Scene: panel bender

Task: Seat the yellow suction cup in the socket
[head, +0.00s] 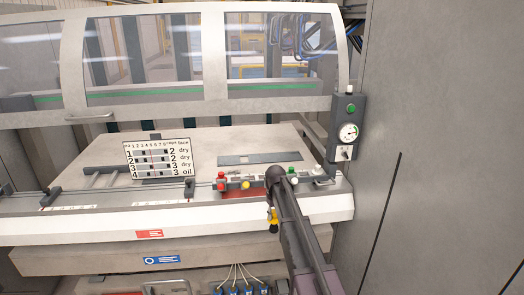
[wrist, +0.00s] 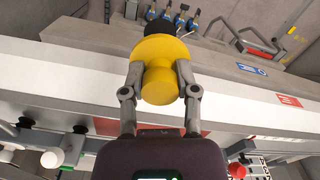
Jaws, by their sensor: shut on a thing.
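The yellow suction cup (wrist: 158,82) sits between the two fingers of my gripper (wrist: 157,75) in the wrist view. It has a wide yellow flange and a dark end pointing away from my gripper. In the head view my gripper (head: 272,211) is at the front edge of the machine's bed, with the yellow cup (head: 274,226) hanging below it in front of the pale front face. The cup is clear of the bed. I cannot pick out the socket with certainty; my arm covers part of the bed's right side.
Small red (head: 221,182), yellow (head: 246,184), green (head: 292,171) and white (head: 318,169) pieces stand along the bed's front strip. A number chart (head: 158,158) stands behind. Blue fittings (head: 248,291) with hoses are below. A gauge box (head: 347,130) and grey wall bound the right.

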